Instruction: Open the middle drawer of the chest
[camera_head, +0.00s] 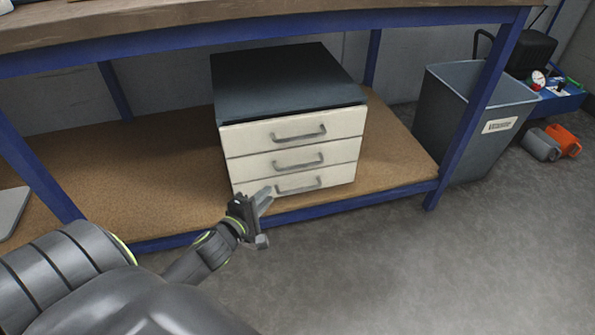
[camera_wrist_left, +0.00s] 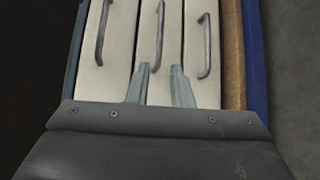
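The chest (camera_head: 285,85) has a dark top and three cream drawers with grey bar handles, and stands on the shelf under the workbench. Its middle drawer (camera_head: 245,168) looks shut, flush with the others, with its handle (camera_head: 298,162) in plain view. In the left wrist view the chest appears turned sideways, with the middle drawer (camera_wrist_left: 157,75) in the centre and its handle (camera_wrist_left: 158,35) beyond my fingertips. My left gripper (camera_head: 263,214) is open and empty, in front of the lower drawers and apart from the handle. Its two fingers (camera_wrist_left: 160,72) show spread apart. My right gripper is not in view.
The bench's blue frame (camera_head: 350,201) runs along the shelf's front edge (camera_head: 395,185), below the chest. A blue bench leg (camera_head: 470,120) and a grey waste bin (camera_head: 460,130) stand to the right. The floor in front is clear.

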